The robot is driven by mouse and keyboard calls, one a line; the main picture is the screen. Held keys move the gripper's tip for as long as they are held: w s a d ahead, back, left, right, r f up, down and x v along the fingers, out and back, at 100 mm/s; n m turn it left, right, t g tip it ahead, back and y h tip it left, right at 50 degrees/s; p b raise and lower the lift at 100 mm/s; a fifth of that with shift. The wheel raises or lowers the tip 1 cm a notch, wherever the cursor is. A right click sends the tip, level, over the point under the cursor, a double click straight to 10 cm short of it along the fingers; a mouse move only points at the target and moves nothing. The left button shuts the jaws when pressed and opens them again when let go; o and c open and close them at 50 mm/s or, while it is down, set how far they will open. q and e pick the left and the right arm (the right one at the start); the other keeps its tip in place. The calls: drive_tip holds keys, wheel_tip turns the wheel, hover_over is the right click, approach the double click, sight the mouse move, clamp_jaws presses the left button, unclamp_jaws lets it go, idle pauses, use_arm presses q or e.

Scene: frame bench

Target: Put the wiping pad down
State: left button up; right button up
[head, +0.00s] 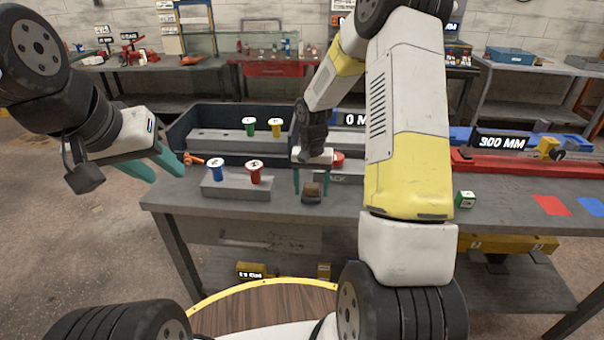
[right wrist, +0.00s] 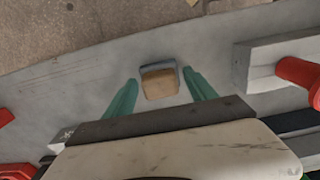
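The wiping pad (head: 311,189), a small tan-brown block with a grey part, lies on the grey bench top near its front edge. It also shows in the right wrist view (right wrist: 160,82). My right gripper (head: 311,187) is over the pad, pointing down, with one teal finger on each side. In the right wrist view the right gripper's fingers (right wrist: 160,86) stand apart, with a narrow gap on both sides of the pad. My left gripper (head: 165,172) is open and empty, out past the bench's left end.
A grey block (head: 236,188) with blue and red knobs stands left of the pad. Behind it is a dark tray (head: 183,128) with green and yellow knobs. An orange piece (head: 193,160) lies at the left. A green-and-white cube (head: 464,200) and a red rail (head: 520,165) are at the right.

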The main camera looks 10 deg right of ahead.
sight(312, 185)
drive_tip(key=shift+r, duration=0.15)
wheel_tip(312, 185, up, 12)
drive_tip(key=s+r+n+t, duration=0.2)
drive_tip(key=s+r+t, duration=0.1)
drive_tip(key=s+r, duration=0.75)
drive_tip(key=s+a+r+n+t+y, duration=0.1)
drive_tip(key=s+r, duration=0.1)
drive_tip(key=s, duration=0.5)
drive_tip(key=s+a+r+t+y, duration=0.1)
drive_tip(key=s+r+t, duration=0.1)
drive_tip(key=s, duration=0.4)
drive_tip(key=shift+s+r+n, duration=0.3)
drive_tip(key=shift+s+n, duration=0.05)
drive_tip(key=shift+n, duration=0.05)
drive_tip(key=shift+o, duration=0.4)
drive_tip(key=shift+a, duration=0.1)
